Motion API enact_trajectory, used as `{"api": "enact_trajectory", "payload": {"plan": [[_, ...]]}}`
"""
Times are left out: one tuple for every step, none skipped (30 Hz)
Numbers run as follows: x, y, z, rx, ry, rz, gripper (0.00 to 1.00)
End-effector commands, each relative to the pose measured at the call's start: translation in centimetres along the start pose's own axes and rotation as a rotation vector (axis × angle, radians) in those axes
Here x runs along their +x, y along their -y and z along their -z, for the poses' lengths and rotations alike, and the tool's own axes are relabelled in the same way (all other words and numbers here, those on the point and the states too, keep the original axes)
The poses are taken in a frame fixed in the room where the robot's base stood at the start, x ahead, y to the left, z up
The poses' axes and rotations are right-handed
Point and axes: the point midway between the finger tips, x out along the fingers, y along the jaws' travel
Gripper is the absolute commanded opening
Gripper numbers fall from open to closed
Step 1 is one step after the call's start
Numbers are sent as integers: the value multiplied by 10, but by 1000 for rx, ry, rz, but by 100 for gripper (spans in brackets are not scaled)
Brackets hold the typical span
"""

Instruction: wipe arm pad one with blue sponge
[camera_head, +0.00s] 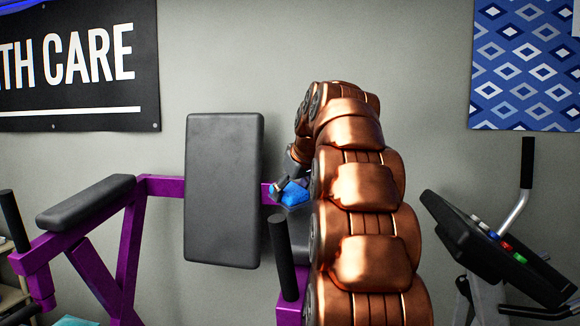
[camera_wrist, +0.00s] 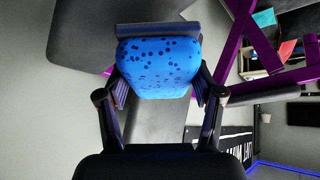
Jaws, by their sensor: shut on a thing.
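My gripper (camera_head: 283,187) is shut on the blue sponge (camera_head: 290,195), just right of the upright back pad. In the wrist view, the fingers (camera_wrist: 162,95) grip both sides of the sponge (camera_wrist: 158,68), which is bright blue with dark spots. A dark arm pad (camera_head: 299,232) lies below the sponge, largely hidden by my copper arm. A grey pad surface (camera_wrist: 155,122) also shows beneath the sponge in the wrist view. I cannot tell whether sponge and pad touch. Another black arm pad (camera_head: 85,201) is on the left. No label shows which is pad one.
The black back pad (camera_head: 223,190) stands close to the gripper on a purple frame (camera_head: 162,186). An upright black handle (camera_head: 281,256) rises near the right arm pad. A machine console (camera_head: 495,245) stands at the right. A grey wall is behind.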

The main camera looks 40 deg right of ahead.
Motion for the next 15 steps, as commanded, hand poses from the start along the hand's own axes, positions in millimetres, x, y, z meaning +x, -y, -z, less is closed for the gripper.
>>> {"api": "enact_trajectory", "payload": {"plan": [[-5, 0, 5, -2, -1, 1, 39], [-7, 0, 6, -2, 0, 2, 39], [-8, 0, 8, -3, 1, 3, 39], [-9, 0, 9, -3, 2, 4, 39], [-12, 0, 11, -3, 1, 4, 39], [-14, -1, 14, -3, 0, 3, 39], [-16, -1, 16, -3, 0, 3, 39], [-18, -2, 17, -3, 0, 4, 39], [-20, -1, 19, -4, 2, 5, 39], [-23, -1, 20, -4, 2, 5, 39], [-24, -1, 22, -5, 2, 5, 39], [-26, -2, 24, -6, -1, 5, 39], [-28, -2, 25, -6, -1, 5, 39], [-29, -2, 27, -6, -1, 5, 39], [-31, -2, 28, -6, -1, 5, 39]]}}
